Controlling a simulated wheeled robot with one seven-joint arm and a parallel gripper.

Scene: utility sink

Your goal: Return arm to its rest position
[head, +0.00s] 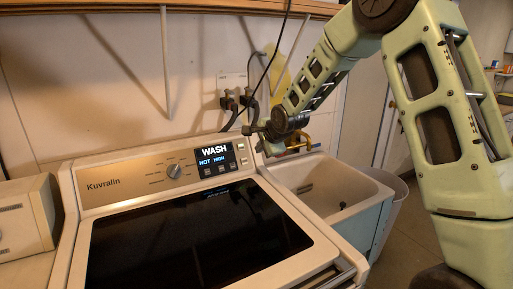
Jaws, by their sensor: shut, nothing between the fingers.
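My arm, pale green, comes in from the right and reaches over the utility sink (337,183). My gripper (254,131) is at the arm's far end, small and dark, just right of the washer's control panel and above the sink's back left corner. It is shut and holds nothing that I can see. The washing machine (84,185) has a dark closed lid. Its display (214,155) reads WASH, HOT, HIGH. The faucet is partly hidden behind my gripper and wrist.
Two water valves (236,98) with hoses are on the wall close behind my gripper. A shelf (225,7) runs along the top of the wall. A second appliance (27,215) stands at the left. A pale bin (393,205) stands right of the sink, with open floor beyond.

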